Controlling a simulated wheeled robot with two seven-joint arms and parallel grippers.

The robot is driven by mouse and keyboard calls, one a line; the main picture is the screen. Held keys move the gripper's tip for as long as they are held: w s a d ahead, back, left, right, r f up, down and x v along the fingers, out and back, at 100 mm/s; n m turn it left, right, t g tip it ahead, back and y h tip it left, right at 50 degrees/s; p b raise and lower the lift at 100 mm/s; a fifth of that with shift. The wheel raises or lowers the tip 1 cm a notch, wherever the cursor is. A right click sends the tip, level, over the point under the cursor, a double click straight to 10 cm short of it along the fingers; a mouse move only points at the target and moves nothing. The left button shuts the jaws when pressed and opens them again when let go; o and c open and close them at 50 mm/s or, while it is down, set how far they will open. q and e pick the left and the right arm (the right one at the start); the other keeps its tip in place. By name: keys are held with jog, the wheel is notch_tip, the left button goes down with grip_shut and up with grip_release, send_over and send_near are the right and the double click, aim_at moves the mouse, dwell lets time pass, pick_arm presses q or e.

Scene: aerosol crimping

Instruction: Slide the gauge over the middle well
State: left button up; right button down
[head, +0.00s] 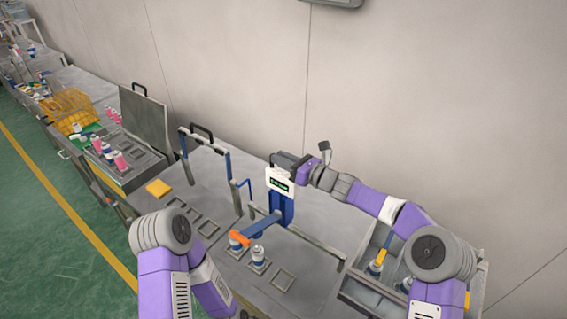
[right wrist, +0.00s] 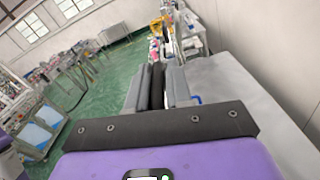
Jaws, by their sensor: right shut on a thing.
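The gauge has a white head with a dark green-lit display (head: 280,183), a blue post and a blue arm reaching left, ending in an orange tip (head: 239,238). The orange tip is at the can in the left well of the near row. The middle well (head: 258,267) holds another can (head: 257,253), which is clear of the tip. The right well (head: 283,280) is empty. My right gripper (head: 291,161) is shut on the gauge's dark top handle. In the right wrist view its fingers (right wrist: 160,87) close around a black bar. My left gripper is not visible.
A rail (head: 310,242) runs behind the near wells. Another row of empty wells (head: 193,213) and a blue-posted frame stand to the left. A yellow block (head: 158,188) lies farther left. A grey bin (head: 370,297) with cans is at the right.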

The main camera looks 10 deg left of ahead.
jog(key=shift+s+a, duration=0.15)
jog(key=c, duration=1.1)
grip_release()
jog(key=shift+s, duration=0.1)
jog(key=shift+d, duration=0.5)
jog(key=b+v, duration=0.1)
jog(key=v, duration=0.5)
jog(key=shift+s+d+b, duration=0.25)
jog(key=shift+s+b, duration=0.05)
jog(key=shift+s, duration=0.05)
jog(key=shift+w+d, duration=0.1)
